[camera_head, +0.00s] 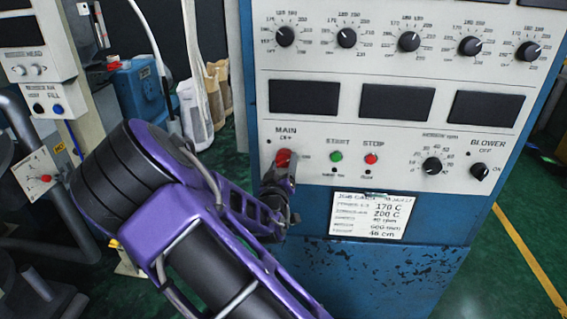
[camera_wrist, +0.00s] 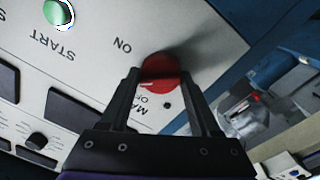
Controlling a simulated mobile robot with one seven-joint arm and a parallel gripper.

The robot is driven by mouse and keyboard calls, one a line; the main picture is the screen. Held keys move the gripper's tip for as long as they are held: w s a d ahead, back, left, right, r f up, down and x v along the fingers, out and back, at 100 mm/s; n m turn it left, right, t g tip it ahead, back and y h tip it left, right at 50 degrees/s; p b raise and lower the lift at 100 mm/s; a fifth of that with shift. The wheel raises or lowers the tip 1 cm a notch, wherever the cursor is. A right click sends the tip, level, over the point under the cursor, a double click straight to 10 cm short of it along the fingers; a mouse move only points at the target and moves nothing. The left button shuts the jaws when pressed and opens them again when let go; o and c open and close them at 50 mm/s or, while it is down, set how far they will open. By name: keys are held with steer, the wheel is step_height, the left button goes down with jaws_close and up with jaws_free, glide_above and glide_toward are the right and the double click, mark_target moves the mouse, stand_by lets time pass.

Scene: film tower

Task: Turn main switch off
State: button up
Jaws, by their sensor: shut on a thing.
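The red main switch (camera_head: 283,156) is on the lower left of the white control panel, under the label MAIN. In the wrist view the red switch (camera_wrist: 160,67) lies between the two dark fingers of my gripper (camera_wrist: 162,82), which is shut on it. The ON label shows beside it, and the MAIN and OFF labels are partly covered by a finger. In the head view my gripper (camera_head: 286,170) reaches the switch from below and hides part of it.
A green START button (camera_head: 336,156) and a red STOP button (camera_head: 371,158) sit to the right of the switch. The black BLOWER knob (camera_head: 480,171) is farther right. A paper card (camera_head: 368,215) is below. Blue equipment (camera_head: 143,90) stands behind at left.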

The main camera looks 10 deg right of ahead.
steer(key=n+p, duration=0.1)
steer(key=n, duration=0.4)
steer(key=shift+a+n, duration=0.1)
steer(key=shift+n, duration=0.3)
steer(key=shift+f+n+y+p, duration=0.2)
steer(key=shift+n+y+p, duration=0.15)
steer(key=shift+n, duration=1.85)
steer(key=o, duration=1.3)
steer(key=shift+r, duration=0.1)
steer(key=shift+o, duration=0.2)
steer(key=p+v, duration=0.3)
steer(key=v, duration=1.4)
steer(key=shift+s+f, duration=0.2)
steer(key=shift+f, duration=0.1)
